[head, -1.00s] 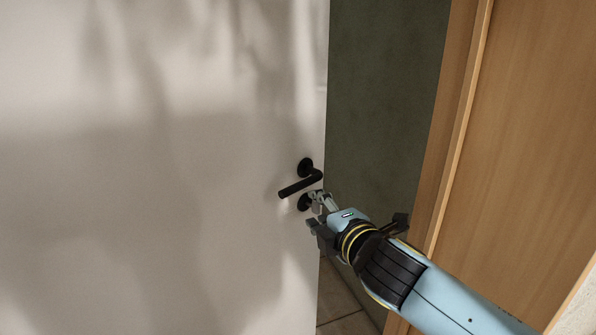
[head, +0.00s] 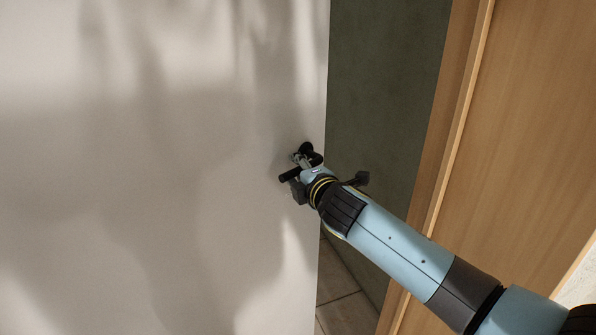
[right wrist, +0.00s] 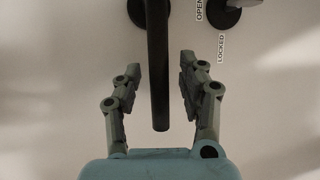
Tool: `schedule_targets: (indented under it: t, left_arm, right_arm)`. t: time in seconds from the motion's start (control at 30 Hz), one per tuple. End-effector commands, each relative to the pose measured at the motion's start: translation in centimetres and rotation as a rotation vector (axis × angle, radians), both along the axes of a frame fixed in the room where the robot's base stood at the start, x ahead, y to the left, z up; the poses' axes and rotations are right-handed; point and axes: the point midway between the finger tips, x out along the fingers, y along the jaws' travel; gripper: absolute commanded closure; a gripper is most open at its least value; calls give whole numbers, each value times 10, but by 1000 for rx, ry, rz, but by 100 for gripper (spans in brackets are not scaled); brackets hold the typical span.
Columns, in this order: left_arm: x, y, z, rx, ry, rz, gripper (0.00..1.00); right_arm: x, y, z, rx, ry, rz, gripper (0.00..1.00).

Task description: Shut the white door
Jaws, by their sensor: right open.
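The white door (head: 150,200) fills the left of the head view and stands open, with a gap between its edge and the wooden frame. Its black lever handle (head: 289,175) is near the door's free edge, partly hidden by my right gripper (head: 298,172). In the right wrist view the handle's bar (right wrist: 157,70) runs between the two open fingers of the gripper (right wrist: 160,92). There is space on both sides, and no finger visibly touches it. My left gripper is not in view.
A lock rosette (right wrist: 218,14) marked OPEN and LOCKED sits beside the handle. The wooden door frame (head: 455,130) and wood panel (head: 530,130) stand at the right. A dark green wall (head: 385,80) and tiled floor (head: 345,300) show through the gap.

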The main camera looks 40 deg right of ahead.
Motion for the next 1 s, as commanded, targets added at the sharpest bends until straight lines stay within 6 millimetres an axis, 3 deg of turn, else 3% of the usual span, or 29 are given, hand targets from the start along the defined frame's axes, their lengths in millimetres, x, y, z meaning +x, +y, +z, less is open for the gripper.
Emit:
schedule_targets:
  t: [0.1, 0.43, 1.0]
  left_arm:
    - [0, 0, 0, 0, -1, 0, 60]
    - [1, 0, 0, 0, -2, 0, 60]
    - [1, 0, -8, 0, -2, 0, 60]
  right_arm:
    - [0, 0, 0, 0, 0, 0, 59]
    - [0, 0, 0, 0, 0, 0, 100]
    - [0, 0, -4, -24, -5, 1, 100]
